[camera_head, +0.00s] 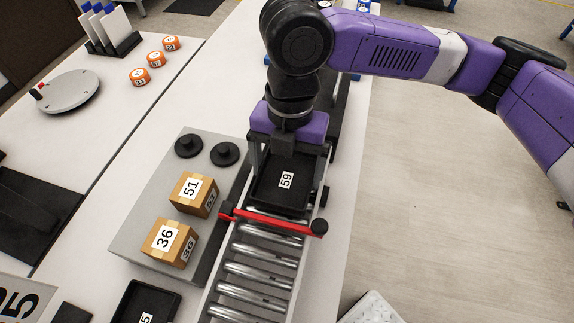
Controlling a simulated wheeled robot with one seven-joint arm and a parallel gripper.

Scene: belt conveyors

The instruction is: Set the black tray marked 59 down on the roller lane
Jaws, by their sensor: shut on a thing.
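The black tray marked 59 (265,198) is at the far part of the roller lane (259,270), just behind a red bar (275,222) that crosses the lane. My gripper (285,150) is above the tray's far end and shut on it, with the arm coming down from above. The gripper hides the tray's far edge. I cannot tell whether the tray's underside touches the rollers. The rollers on the near side of the red bar are bare.
Left of the lane, a grey platform (140,225) holds boxes marked 51 (192,193) and 36 (169,241) and two black knobs (224,153). Another black tray (145,303) lies at the near left. Orange pucks (155,59) and a grey disc (70,92) stand farther left.

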